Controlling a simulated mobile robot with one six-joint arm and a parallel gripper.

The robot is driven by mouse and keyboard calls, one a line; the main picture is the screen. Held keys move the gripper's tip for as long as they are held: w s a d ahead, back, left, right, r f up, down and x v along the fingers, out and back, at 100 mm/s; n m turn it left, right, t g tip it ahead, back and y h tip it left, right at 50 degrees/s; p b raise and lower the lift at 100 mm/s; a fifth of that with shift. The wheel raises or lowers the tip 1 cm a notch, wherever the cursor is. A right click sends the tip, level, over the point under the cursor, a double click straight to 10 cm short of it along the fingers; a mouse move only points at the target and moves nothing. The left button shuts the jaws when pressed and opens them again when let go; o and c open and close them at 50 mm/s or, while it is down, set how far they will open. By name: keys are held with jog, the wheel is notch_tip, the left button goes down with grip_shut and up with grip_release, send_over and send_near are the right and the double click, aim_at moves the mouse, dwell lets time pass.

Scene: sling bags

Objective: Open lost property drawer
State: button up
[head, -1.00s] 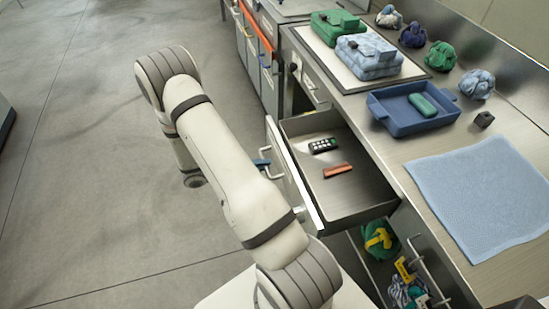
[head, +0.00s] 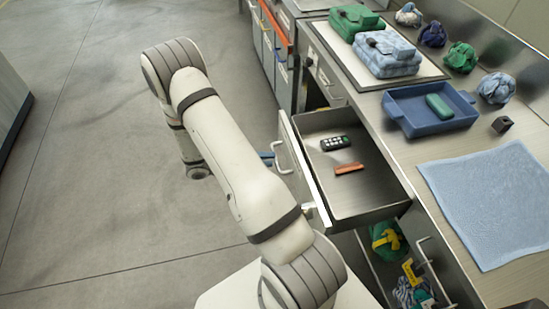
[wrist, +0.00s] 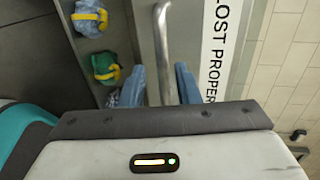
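The drawer (head: 360,200) under the counter stands pulled out. Its pale front (head: 302,165) carries a bar handle (head: 283,157). In the wrist view a drawer front reads "LOST PROPER…" (wrist: 217,50), with a metal bar handle (wrist: 163,45) beside the lettering. My gripper (wrist: 163,78) has blue fingers apart, one on each side of this handle, with gaps showing. In the head view only a bit of blue finger (head: 266,157) shows, just left of the handle; my arm hides the rest.
A blue tray (head: 420,122) and light blue cloth (head: 490,200) lie on the counter. The floor at left is clear.

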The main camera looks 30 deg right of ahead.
jog(key=v, duration=0.5)
jog(key=shift+a, duration=0.35)
dwell(0.4)
